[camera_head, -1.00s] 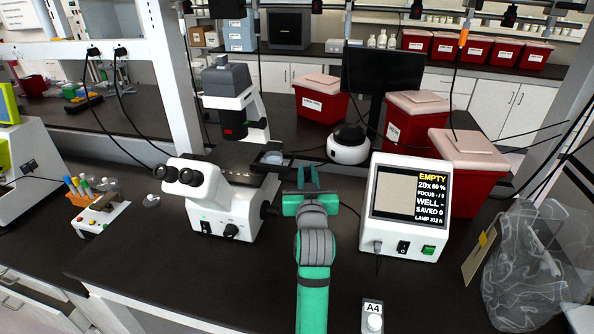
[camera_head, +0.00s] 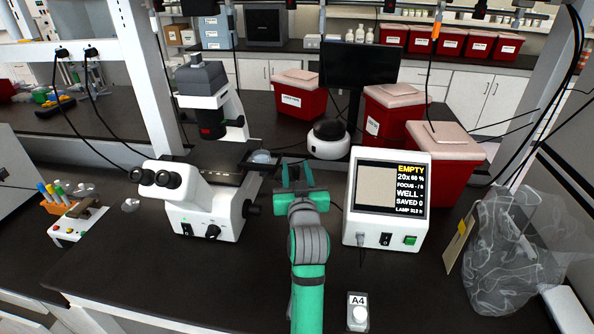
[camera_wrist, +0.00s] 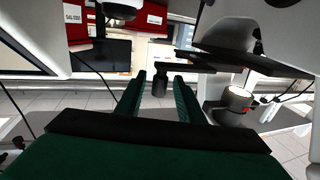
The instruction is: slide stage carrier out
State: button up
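The white microscope (camera_head: 205,205) stands left of centre. Its dark stage carrier (camera_head: 259,165) sticks out at the right side of the stage and bears a round clear dish (camera_head: 262,156). My gripper (camera_head: 296,174) is open just right of the carrier, with an apparent small gap between them. In the wrist view, my gripper (camera_wrist: 160,78) has its two green fingers apart. A small dark cylindrical knob (camera_wrist: 160,84) appears between them, on a short bar leading to the dark plates at right. I cannot tell whether the fingers touch it.
A control box with a screen reading EMPTY (camera_head: 388,200) stands close right of my arm. A white round device (camera_head: 328,139) is behind my gripper. A small A4-labelled holder (camera_head: 358,312) is at the front edge. A clear bag (camera_head: 515,250) lies right.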

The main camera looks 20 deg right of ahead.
jog(key=v, duration=1)
jog(key=shift+s, duration=0.35)
